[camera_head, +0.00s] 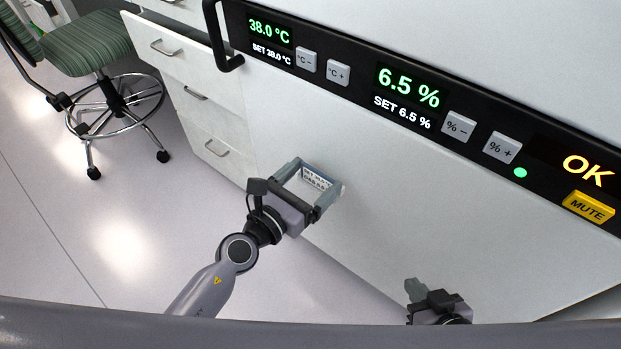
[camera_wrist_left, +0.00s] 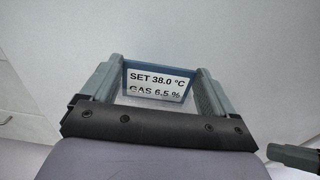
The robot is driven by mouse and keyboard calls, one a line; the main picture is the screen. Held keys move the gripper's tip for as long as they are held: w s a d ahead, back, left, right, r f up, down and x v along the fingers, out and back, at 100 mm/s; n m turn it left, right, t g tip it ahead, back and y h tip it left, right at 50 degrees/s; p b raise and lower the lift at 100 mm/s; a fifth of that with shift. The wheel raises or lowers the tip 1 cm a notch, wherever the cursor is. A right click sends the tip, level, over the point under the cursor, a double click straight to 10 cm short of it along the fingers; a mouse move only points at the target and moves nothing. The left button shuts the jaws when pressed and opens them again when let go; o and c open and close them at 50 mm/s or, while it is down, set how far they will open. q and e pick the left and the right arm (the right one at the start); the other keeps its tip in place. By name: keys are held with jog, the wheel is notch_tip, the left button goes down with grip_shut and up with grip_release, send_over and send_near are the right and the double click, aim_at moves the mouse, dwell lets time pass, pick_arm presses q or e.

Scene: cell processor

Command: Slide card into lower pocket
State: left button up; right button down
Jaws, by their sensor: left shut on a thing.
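A white card (camera_head: 315,179) with black print sits between the fingers of my left gripper (camera_head: 319,173), which is shut on it. In the left wrist view the card (camera_wrist_left: 155,84) reads "SET 38.0 °C" and "GAS 6.5 %"; its lower line is partly cut off by the gripper. A blue strip (camera_wrist_left: 158,67) runs along its top edge; I cannot tell whether it belongs to the card or a pocket. The card is close to the white cabinet front (camera_head: 420,215); contact is unclear. My right gripper (camera_head: 416,290) is low at the right, its opening unclear. No pocket is clearly visible.
A black control panel (camera_head: 360,85) with readouts, buttons and a green light crosses the upper right. A black handle (camera_head: 219,40) is at its left end. White drawers (camera_head: 200,105) and a green striped chair (camera_head: 85,43) stand left. The floor (camera_head: 120,240) is open.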

pick_arm(q)
jog(key=shift+f, duration=0.1)
jog(key=o, duration=1.4)
jog(key=v, duration=0.7)
jog(key=shift+s, duration=0.15)
